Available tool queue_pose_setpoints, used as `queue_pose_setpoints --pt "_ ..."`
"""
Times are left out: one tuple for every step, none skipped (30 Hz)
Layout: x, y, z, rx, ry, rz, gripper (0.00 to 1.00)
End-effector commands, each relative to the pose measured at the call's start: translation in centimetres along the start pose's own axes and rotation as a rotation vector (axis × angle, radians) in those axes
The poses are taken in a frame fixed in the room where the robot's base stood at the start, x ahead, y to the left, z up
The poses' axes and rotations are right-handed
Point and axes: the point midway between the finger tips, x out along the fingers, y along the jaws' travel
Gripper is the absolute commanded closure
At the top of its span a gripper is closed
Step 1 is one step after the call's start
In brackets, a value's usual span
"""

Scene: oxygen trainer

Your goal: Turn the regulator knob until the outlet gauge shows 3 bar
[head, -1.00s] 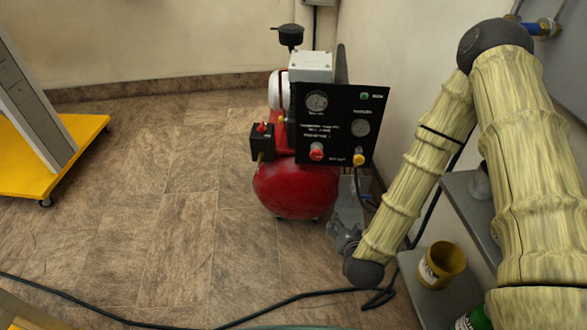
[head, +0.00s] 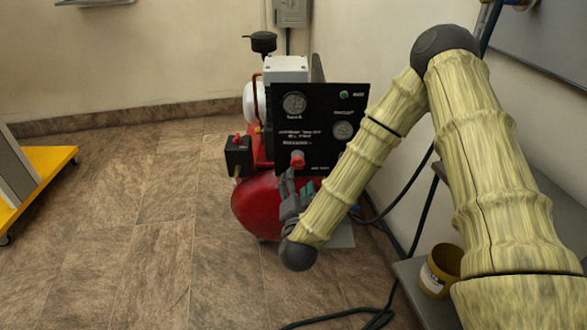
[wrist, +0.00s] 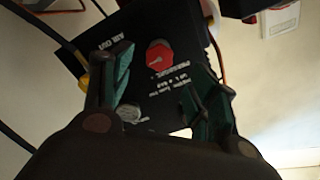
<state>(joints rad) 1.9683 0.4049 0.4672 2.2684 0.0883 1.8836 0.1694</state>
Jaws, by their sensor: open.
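The red regulator knob (head: 297,158) sits low on the black upright panel (head: 320,100). In the wrist view the knob (wrist: 159,57) is face-on, with a pale mark on its face. The panel has a larger gauge (head: 294,104) at upper left and a smaller gauge (head: 343,130) at right; their readings and labels are too small to read. In the wrist view one gauge (wrist: 129,113) shows partly, below the knob. My gripper (head: 292,181) is just below the knob in the head view. In the wrist view my gripper (wrist: 163,72) is open, its fingers either side of the knob, apart from it.
A red tank (head: 254,207) stands under the panel. A black box with a red top (head: 238,156) is to its left. A yellow cup (head: 440,268) stands on a grey shelf at right. A dark hose lies on the floor.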

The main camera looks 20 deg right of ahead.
Motion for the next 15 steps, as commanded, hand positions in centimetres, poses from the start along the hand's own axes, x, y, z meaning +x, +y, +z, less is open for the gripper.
queue_pose_setpoints --pt "0.9 0.1 0.0 0.001 0.003 0.000 0.41" --pt "1.4 0.1 0.0 0.001 0.003 0.000 0.41" --pt "2.0 0.1 0.1 0.001 0.003 -0.001 0.41" --pt "2.5 0.1 0.0 0.001 0.004 -0.001 0.41" --pt "3.0 0.1 0.1 0.000 0.003 -0.001 0.41" --pt "3.7 0.1 0.1 0.000 0.003 -0.001 0.41" --pt "4.2 0.1 0.1 -0.001 0.002 -0.001 0.41" --pt "4.6 0.1 0.1 -0.001 0.002 0.000 0.41" --pt "5.2 0.1 0.1 0.000 0.002 0.000 0.41" --pt "5.7 0.1 0.1 0.000 0.001 0.000 0.41" --pt "6.1 0.1 0.1 0.000 0.002 0.000 0.41" --pt "6.6 0.1 0.1 0.000 0.002 0.000 0.41" --pt "6.9 0.1 0.1 0.000 0.001 -0.001 0.41" --pt "7.2 0.1 0.1 0.000 0.000 -0.001 0.41" --pt "7.6 0.0 0.1 0.000 0.001 -0.001 0.41"
